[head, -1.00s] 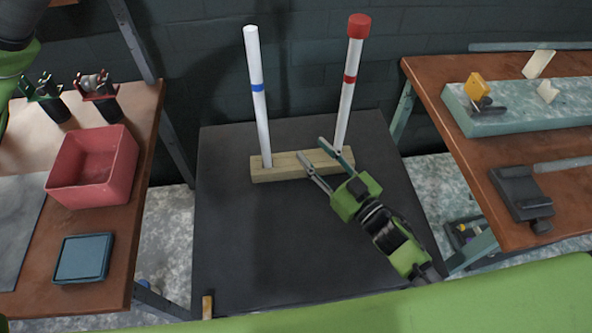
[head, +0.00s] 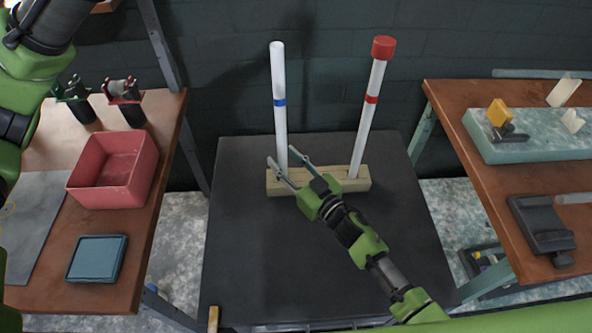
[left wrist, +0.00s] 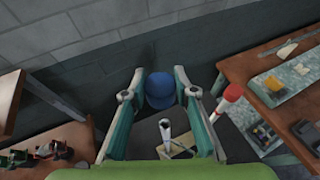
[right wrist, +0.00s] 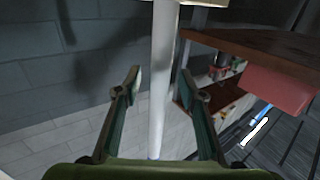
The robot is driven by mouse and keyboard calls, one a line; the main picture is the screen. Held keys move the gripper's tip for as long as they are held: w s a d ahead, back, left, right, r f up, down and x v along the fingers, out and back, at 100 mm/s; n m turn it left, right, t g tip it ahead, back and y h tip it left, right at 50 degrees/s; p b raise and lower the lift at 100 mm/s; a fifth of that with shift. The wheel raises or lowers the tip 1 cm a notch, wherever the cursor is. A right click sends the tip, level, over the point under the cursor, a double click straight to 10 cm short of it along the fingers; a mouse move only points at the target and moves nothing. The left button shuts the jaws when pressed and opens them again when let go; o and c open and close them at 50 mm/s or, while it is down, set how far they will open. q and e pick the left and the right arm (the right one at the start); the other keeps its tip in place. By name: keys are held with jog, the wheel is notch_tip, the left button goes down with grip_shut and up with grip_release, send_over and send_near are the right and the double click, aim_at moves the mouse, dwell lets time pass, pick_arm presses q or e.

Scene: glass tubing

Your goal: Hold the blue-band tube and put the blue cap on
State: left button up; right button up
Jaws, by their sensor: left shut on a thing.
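The white blue-band tube (head: 279,125) stands upright in a wooden block (head: 318,184). Its top is bare. My right gripper (head: 281,156) is low at this tube, its open fingers on either side. In the right wrist view the tube (right wrist: 158,90) runs between the fingers with a gap on both sides. The blue cap (left wrist: 160,90) is held between the fingers of my left gripper (left wrist: 162,86). In the left wrist view the tube's open end (left wrist: 166,125) shows below the cap, apart from it. The head view shows the left arm but not its gripper.
A second white tube with a red band and red cap (head: 383,48) leans slightly in the block's right end. A dark table (head: 310,260) is mostly clear in front. Side benches hold a red bin (head: 112,170) at left and a teal board (head: 530,140) at right.

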jog(key=shift+w+a, duration=0.35)
jog(key=shift+w, duration=0.15)
grip_shut()
pick_arm(q)
notch_tip(320, 180, down, 7)
jog(key=m+g+h, duration=0.1)
jog(key=m+h, duration=0.1)
jog(key=m+g+h, duration=0.1)
jog(key=m+h, duration=0.1)
jog(key=shift+w+r+g, duration=0.1)
jog(key=shift+r+g, duration=0.05)
jog(key=shift+g, duration=0.15)
jog(key=shift+f+m+g+h, duration=0.3)
jog(key=shift+m+h, duration=0.1)
